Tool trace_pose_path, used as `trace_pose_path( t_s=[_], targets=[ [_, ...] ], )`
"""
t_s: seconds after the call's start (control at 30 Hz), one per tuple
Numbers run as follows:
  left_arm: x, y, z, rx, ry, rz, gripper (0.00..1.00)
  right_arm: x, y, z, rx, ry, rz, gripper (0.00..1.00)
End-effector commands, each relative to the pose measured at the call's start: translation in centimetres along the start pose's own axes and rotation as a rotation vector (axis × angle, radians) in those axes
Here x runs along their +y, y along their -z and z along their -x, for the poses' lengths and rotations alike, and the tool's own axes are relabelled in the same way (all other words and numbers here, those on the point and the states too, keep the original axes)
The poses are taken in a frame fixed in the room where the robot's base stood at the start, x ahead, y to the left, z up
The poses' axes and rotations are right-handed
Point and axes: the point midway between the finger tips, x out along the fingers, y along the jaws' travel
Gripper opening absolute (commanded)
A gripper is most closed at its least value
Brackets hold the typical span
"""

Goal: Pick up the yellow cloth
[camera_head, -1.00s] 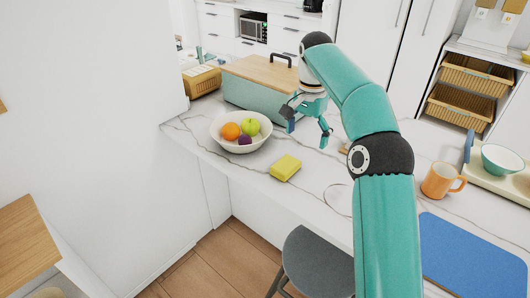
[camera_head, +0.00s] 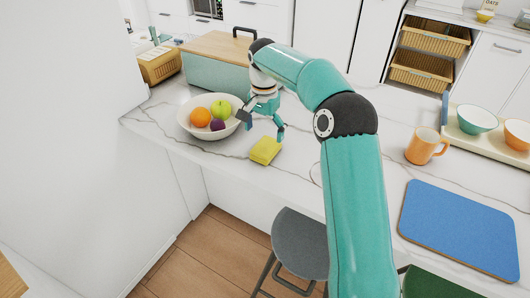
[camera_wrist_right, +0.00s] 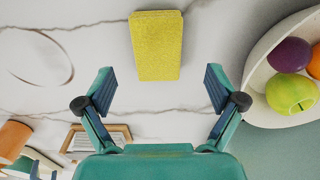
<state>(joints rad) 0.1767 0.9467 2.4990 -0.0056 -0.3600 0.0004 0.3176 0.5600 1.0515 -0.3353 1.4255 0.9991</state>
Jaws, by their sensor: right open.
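The yellow cloth (camera_head: 265,150) is a folded, thick yellow block lying on the white marble counter. It also shows in the right wrist view (camera_wrist_right: 157,46), at the top middle, beyond the fingertips and roughly centred between them. My right gripper (camera_head: 262,122) is above the counter just behind the cloth, between it and the teal box. In the right wrist view my right gripper (camera_wrist_right: 158,90) has its two fingers wide apart with nothing between them. The cloth is apart from the fingers there. My left gripper is not in view.
A white bowl (camera_head: 186,119) of fruit stands close to the left of the cloth. Behind is a teal box (camera_head: 212,77) with a wooden lid. To the right are an orange mug (camera_head: 425,146), a blue mat (camera_head: 459,228) and a tray (camera_head: 490,145) with bowls. A stool (camera_head: 299,236) stands in front.

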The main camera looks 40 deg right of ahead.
Motion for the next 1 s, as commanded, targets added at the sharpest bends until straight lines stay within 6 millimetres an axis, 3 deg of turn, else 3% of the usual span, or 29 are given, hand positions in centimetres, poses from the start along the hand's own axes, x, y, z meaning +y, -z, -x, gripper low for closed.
trace_pose_path(
  t_s=[0.27,0.6,0.87,1.0],
  targets=[
    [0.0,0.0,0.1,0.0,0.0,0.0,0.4,0.2,0.2,-1.8,0.0,-0.001,-0.003,0.94],
    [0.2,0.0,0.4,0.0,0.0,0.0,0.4,0.4,0.5,-6.0,0.0,-0.001,-0.004,0.94],
    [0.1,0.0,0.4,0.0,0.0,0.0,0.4,0.4,0.5,-6.2,0.0,0.0,-0.005,0.94],
    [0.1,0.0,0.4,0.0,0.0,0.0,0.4,0.4,0.5,-6.2,0.0,0.001,-0.005,0.7]
  ],
)
